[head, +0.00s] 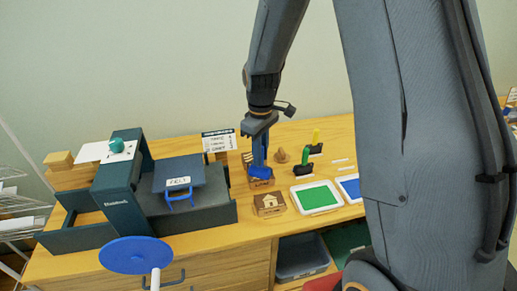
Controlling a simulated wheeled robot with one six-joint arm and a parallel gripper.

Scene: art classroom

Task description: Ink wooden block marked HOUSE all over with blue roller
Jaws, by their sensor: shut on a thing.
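My gripper (259,133) points down over the middle of the table and is shut on the blue roller (260,172). The roller's blue drum is low, at the top of a brown wooden block (261,183); I cannot tell whether they touch. That block's marking is too small to read, and its top is mostly hidden by the roller. A second wooden block (268,205) with a pale house picture on its front stands just in front of it. A tray with a blue pad (349,188) lies to the right, partly hidden by my arm.
A tray with a green pad (316,197) lies right of the house-picture block. Green (306,160) and yellow (316,138) handled tools stand behind it. A dark press (125,190) with a blue wheel (136,255) fills the left. A small sign (219,141) stands behind.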

